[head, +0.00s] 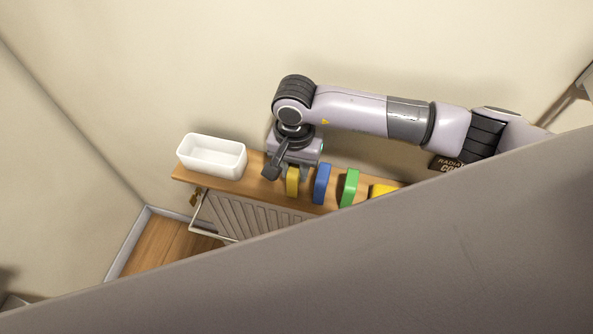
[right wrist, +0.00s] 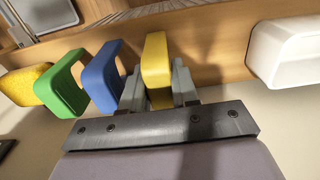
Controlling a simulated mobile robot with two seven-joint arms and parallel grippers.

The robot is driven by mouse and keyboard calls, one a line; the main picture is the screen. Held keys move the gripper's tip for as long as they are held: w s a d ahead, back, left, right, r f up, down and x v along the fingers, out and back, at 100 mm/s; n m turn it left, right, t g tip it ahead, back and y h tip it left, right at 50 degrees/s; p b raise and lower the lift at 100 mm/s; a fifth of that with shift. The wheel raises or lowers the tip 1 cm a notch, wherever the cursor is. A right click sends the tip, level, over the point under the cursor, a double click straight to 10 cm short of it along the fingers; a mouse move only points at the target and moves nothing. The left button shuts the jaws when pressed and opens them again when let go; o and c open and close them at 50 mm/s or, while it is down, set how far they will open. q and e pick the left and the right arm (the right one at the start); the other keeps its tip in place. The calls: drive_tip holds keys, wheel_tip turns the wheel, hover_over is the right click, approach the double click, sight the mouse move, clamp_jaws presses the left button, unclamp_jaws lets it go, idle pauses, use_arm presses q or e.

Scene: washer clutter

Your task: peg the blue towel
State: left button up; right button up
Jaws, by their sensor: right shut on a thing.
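A blue block-like piece (head: 321,184) stands on the wooden shelf, and it also shows in the right wrist view (right wrist: 103,75). I cannot tell whether it is the towel or a peg. A yellow piece (head: 292,182) stands to its left in the head view. My right gripper (head: 290,172) reaches down from above. In the right wrist view its fingers (right wrist: 158,90) are on both sides of the yellow piece (right wrist: 156,62), shut on it. The blue piece is close beside one finger. My left gripper is not in view.
A green piece (head: 349,188) and another yellow one (head: 382,190) stand right of the blue piece. A white open bin (head: 212,157) sits at the shelf's left end. A ribbed rack (head: 225,215) is below the shelf (head: 258,165). A grey surface blocks the head view's lower right.

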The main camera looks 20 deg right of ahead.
wheel_tip(320, 180, up, 6)
drive_tip(key=p, duration=0.3)
drive_tip(key=shift+r, duration=0.45)
